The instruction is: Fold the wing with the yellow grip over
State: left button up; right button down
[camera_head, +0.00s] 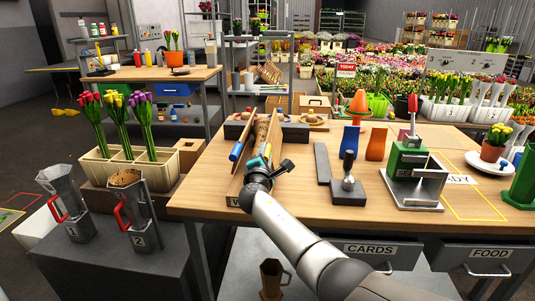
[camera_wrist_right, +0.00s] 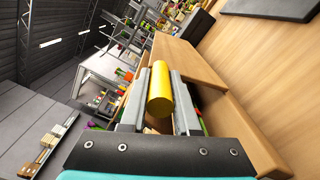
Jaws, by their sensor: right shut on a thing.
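My right gripper (camera_head: 262,163) is over the wooden folding stand on the near left part of the bench. In the right wrist view, the gripper (camera_wrist_right: 160,82) has its two grey fingers on either side of the yellow grip (camera_wrist_right: 160,92), shut on it. The yellow grip is a smooth cylinder. A wooden wing (camera_head: 246,180) of the stand slopes up below the gripper in the head view; the gripper partly hides it. A blue grip (camera_head: 236,152) shows at the stand's left side. A brown roll (camera_head: 262,130) lies behind. My left gripper is not in view.
A crate of tulip bunches (camera_head: 130,163) stands left of the bench, with two metal jugs before it.

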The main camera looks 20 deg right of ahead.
jog(key=shift+a, duration=0.1)
jog(key=c, duration=0.7)
grip_release()
jog(key=shift+o, duration=0.2)
